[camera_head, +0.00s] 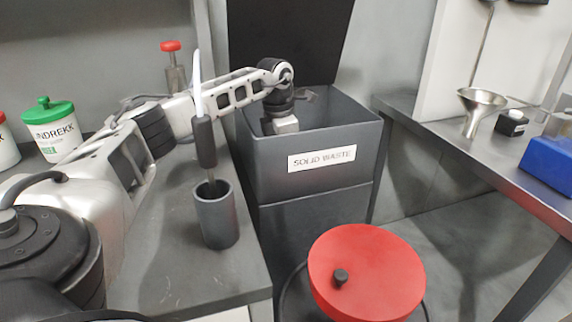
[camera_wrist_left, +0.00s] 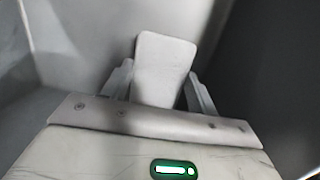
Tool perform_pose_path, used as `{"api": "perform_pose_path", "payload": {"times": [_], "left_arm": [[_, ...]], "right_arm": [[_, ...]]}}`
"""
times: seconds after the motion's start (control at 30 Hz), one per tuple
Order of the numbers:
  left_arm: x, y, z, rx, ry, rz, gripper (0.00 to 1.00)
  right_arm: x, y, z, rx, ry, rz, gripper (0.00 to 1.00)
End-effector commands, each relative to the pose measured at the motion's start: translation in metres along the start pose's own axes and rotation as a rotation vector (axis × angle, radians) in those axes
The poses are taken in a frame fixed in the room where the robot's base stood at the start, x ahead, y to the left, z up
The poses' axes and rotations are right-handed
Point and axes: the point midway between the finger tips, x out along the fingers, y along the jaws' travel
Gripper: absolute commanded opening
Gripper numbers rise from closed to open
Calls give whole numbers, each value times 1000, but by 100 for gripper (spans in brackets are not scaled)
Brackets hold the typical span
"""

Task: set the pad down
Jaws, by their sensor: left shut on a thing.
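The pad (camera_wrist_left: 166,62) is a pale grey, flat piece with rounded corners, seen in the left wrist view. My left gripper (camera_wrist_left: 162,92) is shut on it, with one finger on each side. In the head view my left arm reaches over the bench and into the open top of the dark grey bin (camera_head: 265,170) labelled SOLID WASTE. The gripper body (camera_head: 285,124) shows just inside the bin's front rim. The fingers and the pad are hidden behind that front wall. In the wrist view, grey bin walls surround the pad. My right gripper is not in view.
A dark cup (camera_head: 217,220) holding a black-handled brush stands at the left bench's edge. A white tub with green lid (camera_head: 50,128) is behind my arm. A red round lid (camera_head: 366,272) stands in front. A right bench holds a metal funnel (camera_head: 478,108) and blue box (camera_head: 549,158).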

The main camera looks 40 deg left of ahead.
Motion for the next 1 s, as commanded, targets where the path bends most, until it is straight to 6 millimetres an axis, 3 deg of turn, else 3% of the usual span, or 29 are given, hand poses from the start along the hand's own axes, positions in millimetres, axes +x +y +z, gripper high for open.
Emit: {"api": "perform_pose_path", "payload": {"times": [0.2,0.57,0.6,0.63,1.0], "left_arm": [[31,-1,-4,0,4,-2,38],[34,0,-5,0,2,-1,38],[33,0,-4,0,1,-1,70],[33,0,-4,0,2,-1,78],[28,0,-4,0,1,0,81]], "right_arm": [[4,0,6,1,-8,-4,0],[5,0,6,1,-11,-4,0],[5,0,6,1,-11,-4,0],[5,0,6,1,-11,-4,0],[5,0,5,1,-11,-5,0]]}}
